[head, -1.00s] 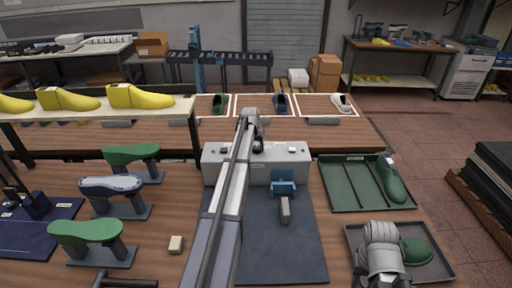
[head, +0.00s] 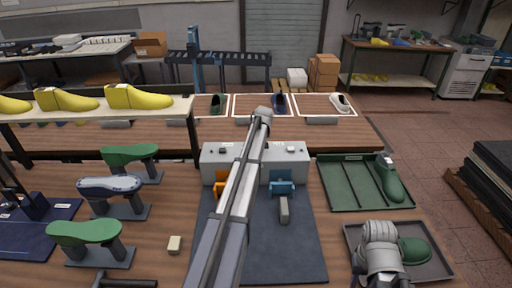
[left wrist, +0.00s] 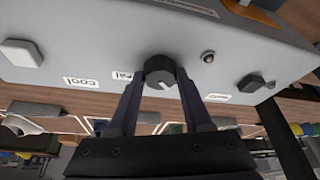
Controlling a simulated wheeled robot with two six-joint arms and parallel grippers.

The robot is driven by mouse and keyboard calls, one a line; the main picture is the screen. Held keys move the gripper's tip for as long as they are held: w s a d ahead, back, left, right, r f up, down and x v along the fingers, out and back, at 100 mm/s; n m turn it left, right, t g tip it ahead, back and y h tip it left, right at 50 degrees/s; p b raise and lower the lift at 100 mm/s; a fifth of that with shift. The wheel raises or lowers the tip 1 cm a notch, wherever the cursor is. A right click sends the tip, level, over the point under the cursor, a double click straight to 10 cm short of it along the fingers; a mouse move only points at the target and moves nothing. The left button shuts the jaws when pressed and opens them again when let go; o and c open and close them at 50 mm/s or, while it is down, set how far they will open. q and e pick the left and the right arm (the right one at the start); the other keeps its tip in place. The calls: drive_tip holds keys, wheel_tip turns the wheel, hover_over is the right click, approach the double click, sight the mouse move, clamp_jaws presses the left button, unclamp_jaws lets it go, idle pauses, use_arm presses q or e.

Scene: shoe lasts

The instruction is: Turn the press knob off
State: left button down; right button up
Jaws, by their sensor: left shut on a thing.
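The press (head: 215,160) is a pale grey box at the back of the blue-grey mat, with an orange clamp (head: 221,185) and a blue clamp (head: 281,184) in front. In the left wrist view, its panel (left wrist: 120,50) carries a round black knob (left wrist: 158,66) with a light pointer mark. My left gripper (left wrist: 160,78) is shut on this knob, one finger on each side. In the head view my left arm hides the knob and the left fingers. My right gripper (head: 381,262) is over the grey tray at lower right; its fingers cannot be made out.
A second dark knob (left wrist: 250,82), a metal stud (left wrist: 208,57) and a pale square button (left wrist: 20,53) are on the panel. A green tray (head: 345,195) holds a green last. Green and blue lasts stand on the left. A small grey block (head: 284,210) lies on the mat.

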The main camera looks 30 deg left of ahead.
idle(0.4)
use_arm(q)
drive_tip(key=shift+c, duration=1.6)
unclamp_jaws()
drive_tip(key=shift+r, duration=0.1)
drive_tip(key=p+v, duration=0.7)
drive_tip(key=shift+r, duration=0.3)
drive_tip(key=shift+d, duration=0.1)
